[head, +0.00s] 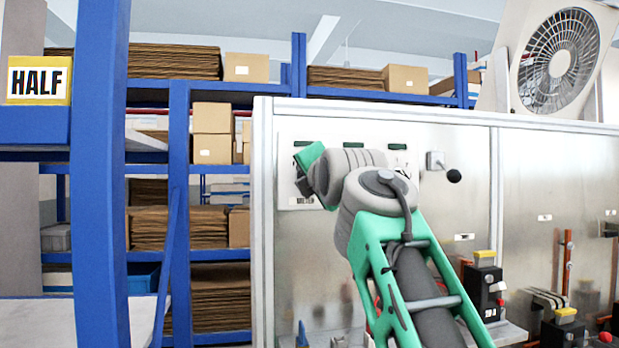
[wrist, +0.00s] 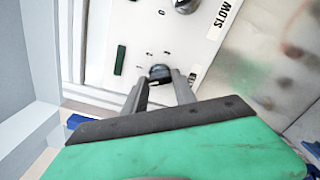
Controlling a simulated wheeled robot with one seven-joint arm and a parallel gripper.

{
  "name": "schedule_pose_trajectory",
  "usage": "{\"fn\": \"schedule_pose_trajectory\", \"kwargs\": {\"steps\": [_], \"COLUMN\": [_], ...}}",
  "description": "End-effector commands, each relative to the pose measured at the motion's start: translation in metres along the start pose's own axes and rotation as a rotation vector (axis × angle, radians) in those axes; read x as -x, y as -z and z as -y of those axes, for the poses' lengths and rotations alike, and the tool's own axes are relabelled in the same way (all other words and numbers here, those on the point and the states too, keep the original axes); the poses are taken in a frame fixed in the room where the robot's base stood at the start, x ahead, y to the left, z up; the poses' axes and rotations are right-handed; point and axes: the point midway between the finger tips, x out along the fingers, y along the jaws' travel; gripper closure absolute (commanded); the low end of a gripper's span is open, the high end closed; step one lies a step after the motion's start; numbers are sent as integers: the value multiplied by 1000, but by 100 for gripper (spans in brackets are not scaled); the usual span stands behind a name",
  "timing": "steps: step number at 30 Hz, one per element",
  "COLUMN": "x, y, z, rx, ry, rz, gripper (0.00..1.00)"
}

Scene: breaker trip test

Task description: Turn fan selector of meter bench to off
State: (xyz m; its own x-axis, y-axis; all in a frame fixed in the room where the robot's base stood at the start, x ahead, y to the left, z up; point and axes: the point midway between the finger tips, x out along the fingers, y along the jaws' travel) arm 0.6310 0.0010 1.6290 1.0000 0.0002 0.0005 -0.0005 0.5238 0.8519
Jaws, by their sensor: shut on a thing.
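The bench's white control plate (wrist: 102,42) fills the upper middle of the wrist view. A small dark knob (wrist: 160,72) on it, with small marks around it, appears to be the fan selector; I cannot read its setting. My gripper (wrist: 160,80) is shut on this knob, one finger on each side. In the head view the plate shows at its left edge (head: 285,190), and my own wrist hides the knob and fingertips.
A lever with a black ball (head: 454,176) sticks out right of my wrist. A large fan (head: 558,60) stands on top. Blue shelving (head: 178,200) is at left.

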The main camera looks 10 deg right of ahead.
Motion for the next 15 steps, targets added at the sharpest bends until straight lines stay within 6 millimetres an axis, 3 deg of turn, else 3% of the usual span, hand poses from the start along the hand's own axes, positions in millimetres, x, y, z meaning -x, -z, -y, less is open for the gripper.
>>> {"fn": "schedule_pose_trajectory", "kwargs": {"steps": [15], "x": [0], "y": [1], "z": [1], "rx": [236], "ry": [2], "rz": [-2], "gripper": [100]}}
